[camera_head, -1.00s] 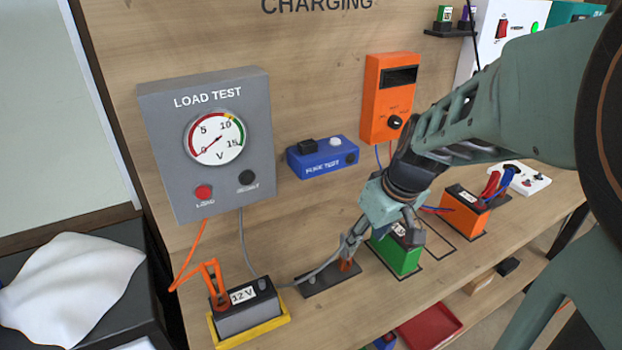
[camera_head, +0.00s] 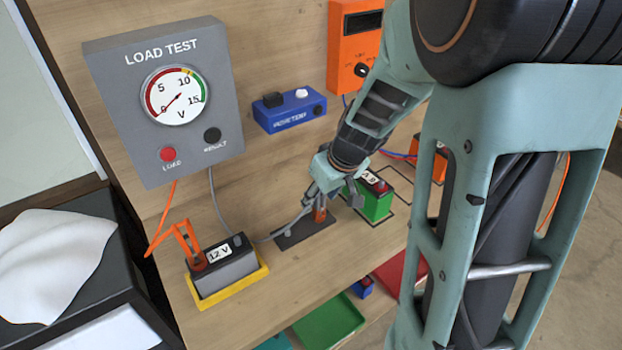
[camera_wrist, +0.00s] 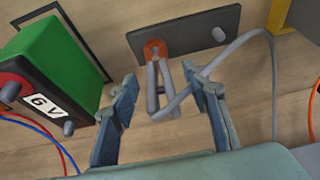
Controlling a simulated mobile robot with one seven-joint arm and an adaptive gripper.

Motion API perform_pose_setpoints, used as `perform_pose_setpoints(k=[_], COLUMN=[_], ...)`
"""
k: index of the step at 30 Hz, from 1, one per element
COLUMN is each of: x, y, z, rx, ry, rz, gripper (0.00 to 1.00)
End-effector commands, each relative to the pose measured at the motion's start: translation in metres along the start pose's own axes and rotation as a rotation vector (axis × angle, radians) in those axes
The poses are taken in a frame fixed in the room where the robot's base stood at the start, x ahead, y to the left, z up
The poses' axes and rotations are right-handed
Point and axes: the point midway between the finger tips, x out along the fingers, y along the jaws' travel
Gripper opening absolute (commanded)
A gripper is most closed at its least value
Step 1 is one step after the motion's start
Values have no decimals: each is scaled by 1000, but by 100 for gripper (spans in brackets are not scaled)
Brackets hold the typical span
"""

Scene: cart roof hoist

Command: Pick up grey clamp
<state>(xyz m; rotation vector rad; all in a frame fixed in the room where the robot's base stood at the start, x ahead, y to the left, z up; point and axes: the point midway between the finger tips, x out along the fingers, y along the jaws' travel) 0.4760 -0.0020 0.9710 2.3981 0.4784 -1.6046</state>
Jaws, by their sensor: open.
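The grey clamp (camera_wrist: 154,96) shows in the wrist view with its two handles pointing toward me. It stands at an orange piece on a dark plate (camera_wrist: 196,32), and a grey cable runs from it to the right. My gripper (camera_wrist: 160,77) is open, with one finger on each side of the clamp handles; the right finger is close to the cable. I cannot tell whether either finger touches. In the head view my gripper (camera_head: 330,198) is over the dark plate (camera_head: 296,237) and hides most of the clamp.
A green 6 V battery (camera_head: 376,204) stands just right of my gripper. A 12 V battery (camera_head: 224,268) with an orange clamp (camera_head: 186,246) sits in a yellow tray at left. The grey load tester (camera_head: 120,80) and blue fuse tester (camera_head: 290,112) are on the back panel.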

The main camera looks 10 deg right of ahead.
Motion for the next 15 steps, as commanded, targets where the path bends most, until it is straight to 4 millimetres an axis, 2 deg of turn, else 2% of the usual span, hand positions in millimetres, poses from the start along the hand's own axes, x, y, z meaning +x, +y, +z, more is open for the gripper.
perform_pose_setpoints(k=[4,11,15], x=[11,12,12], y=[0,0,0], z=[0,0,0], rx=[0,0,0], ry=[0,1,1], rz=[0,1,1], gripper=[43,43,30])
